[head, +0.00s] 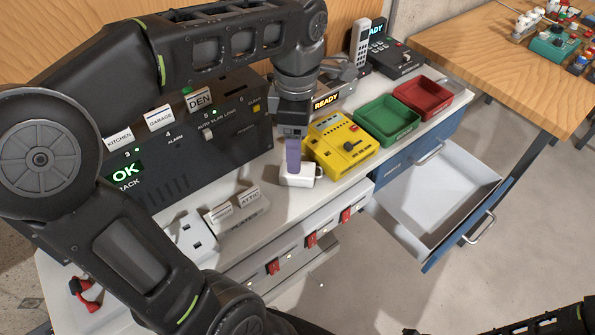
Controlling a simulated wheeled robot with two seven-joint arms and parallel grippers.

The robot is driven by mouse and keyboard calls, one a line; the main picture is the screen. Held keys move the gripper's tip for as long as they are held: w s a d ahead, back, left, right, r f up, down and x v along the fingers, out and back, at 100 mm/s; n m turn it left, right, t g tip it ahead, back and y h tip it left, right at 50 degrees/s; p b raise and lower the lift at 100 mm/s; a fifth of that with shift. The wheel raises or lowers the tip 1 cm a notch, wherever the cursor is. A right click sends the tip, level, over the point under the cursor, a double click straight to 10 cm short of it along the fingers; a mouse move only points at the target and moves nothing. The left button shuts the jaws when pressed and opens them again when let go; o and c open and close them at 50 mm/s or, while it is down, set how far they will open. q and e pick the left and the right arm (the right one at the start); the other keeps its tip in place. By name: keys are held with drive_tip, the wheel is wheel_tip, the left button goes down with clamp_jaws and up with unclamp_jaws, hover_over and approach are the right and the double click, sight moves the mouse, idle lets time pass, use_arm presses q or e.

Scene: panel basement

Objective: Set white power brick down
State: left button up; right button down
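The white power brick (299,181) is a small white block near the front edge of the white counter, left of the yellow device. My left gripper (293,165) points straight down onto it. Its purple finger comes down over the brick's top and side, and the gripper appears shut on the brick. The far finger is hidden. The brick's underside looks at or very near the counter surface; I cannot tell if it touches. My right arm (545,322) shows only at the bottom right edge, and its gripper is out of the picture.
A black panel (165,150) stands behind on the left. A yellow device (340,147), a green tray (386,120) and a red tray (422,96) stand to the right. Label plates (235,208) and a white socket block (192,238) lie left. An open drawer (440,195) juts out at right.

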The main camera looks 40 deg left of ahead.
use_arm(q)
drive_tip(key=shift+f, duration=1)
wheel_tip(320, 180, down, 5)
drive_tip(key=shift+d+f+p, duration=0.1)
drive_tip(key=shift+f+p, duration=0.05)
drive_tip(key=shift+p, duration=0.35)
drive_tip(key=shift+c, duration=0.2)
clamp_jaws()
